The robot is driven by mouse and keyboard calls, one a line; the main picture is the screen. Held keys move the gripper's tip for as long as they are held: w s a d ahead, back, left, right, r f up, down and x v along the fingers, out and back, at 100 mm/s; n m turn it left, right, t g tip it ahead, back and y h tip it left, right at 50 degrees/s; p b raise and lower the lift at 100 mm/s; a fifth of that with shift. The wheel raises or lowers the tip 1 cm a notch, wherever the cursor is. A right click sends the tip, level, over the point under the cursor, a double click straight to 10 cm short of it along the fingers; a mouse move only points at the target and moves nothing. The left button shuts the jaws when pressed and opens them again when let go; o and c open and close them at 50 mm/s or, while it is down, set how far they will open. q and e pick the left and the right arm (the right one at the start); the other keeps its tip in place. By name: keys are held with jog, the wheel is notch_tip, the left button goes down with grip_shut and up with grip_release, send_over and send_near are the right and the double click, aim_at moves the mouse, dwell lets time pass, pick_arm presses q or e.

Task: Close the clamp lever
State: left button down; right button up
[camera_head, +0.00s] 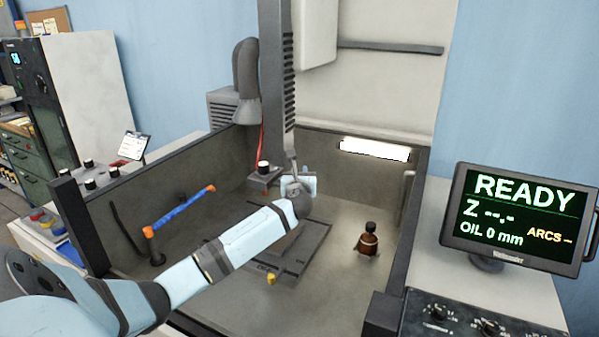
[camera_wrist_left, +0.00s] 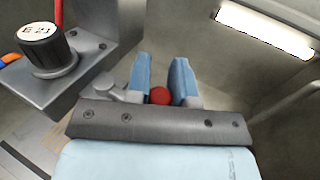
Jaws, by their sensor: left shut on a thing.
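The clamp lever shows in the left wrist view as a red ball knob (camera_wrist_left: 160,96) between the two blue fingers of my left gripper (camera_wrist_left: 162,72). The gripper is shut on this knob. A short grey piece (camera_wrist_left: 110,92) shows just left of the fingers. In the head view my left gripper (camera_head: 299,185) is at the lower end of the dark vertical column, and the wrist hides the lever there. The grey clamp block (camera_wrist_left: 92,62) with a black knob marked E 21 (camera_wrist_left: 50,48) is left of the fingers. My right gripper is not in view.
The grey tank (camera_head: 345,165) walls surround the work area. A brown bottle-like object (camera_head: 368,240) stands on its floor at right. An orange-and-blue hose (camera_head: 180,211) is at left. A monitor (camera_head: 518,218) reading READY stands outside at right. A lit strip (camera_head: 375,149) is on the back wall.

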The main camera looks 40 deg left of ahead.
pick_arm(q)
jog(key=shift+s+d+r+m+t+h+p, duration=0.1)
jog(key=shift+s+m+t+h+p, duration=0.2)
jog(key=shift+m+t+h+p, duration=0.25)
jog(key=shift+s+d+r+m+t+h+p, duration=0.1)
jog(key=shift+s+m+t+h+p, duration=0.25)
jog(key=shift+h+p, duration=0.3)
jog(key=shift+m+t+h, duration=0.3)
jog(key=shift+m+h, duration=0.2)
jog(key=shift+h, duration=0.1)
jog(key=m+h, duration=0.1)
jog(key=s+t+h, duration=0.1)
jog(key=shift+d+f+m+h, duration=0.1)
jog(key=shift+f+m+h, duration=0.1)
jog(key=shift+m+h, duration=0.15)
jog(key=m+h, duration=0.1)
jog(key=h, duration=0.1)
jog(key=s+m+h+b, duration=0.1)
jog(key=m+t+h+b, duration=0.1)
jog(key=m+h, duration=0.1)
jog(key=shift+s+d+h, duration=0.1)
jog(key=shift+s+h, duration=0.25)
jog(key=c, duration=1)
grip_release()
